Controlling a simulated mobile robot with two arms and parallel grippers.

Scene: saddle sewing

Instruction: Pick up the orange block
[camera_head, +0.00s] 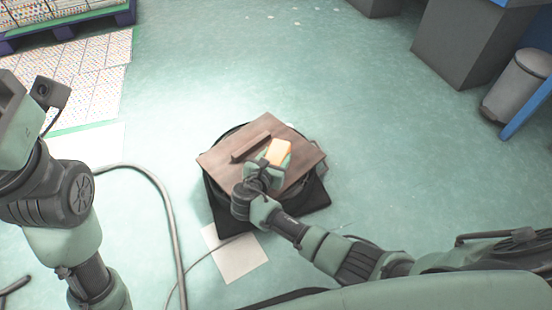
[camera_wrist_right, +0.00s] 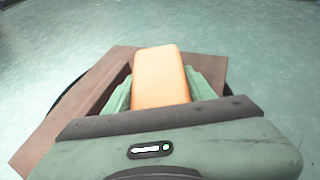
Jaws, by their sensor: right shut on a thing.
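The orange block (camera_head: 279,151) is at my right gripper (camera_head: 268,163), over the brown board near the middle of the head view. In the right wrist view the orange block (camera_wrist_right: 160,78) stands out between the two green fingers of my right gripper (camera_wrist_right: 162,92), which is shut on it. I cannot tell whether the block touches the board below. My left arm shows at the left edge of the head view, but its fingertips are not in the picture.
A brown board (camera_head: 222,156) with a raised brown bar (camera_head: 251,146) lies on a dark round and square base (camera_head: 316,199) on the green floor. A grey hose (camera_head: 160,190) runs at left. A bin (camera_head: 516,86) stands at the right. Open floor lies behind.

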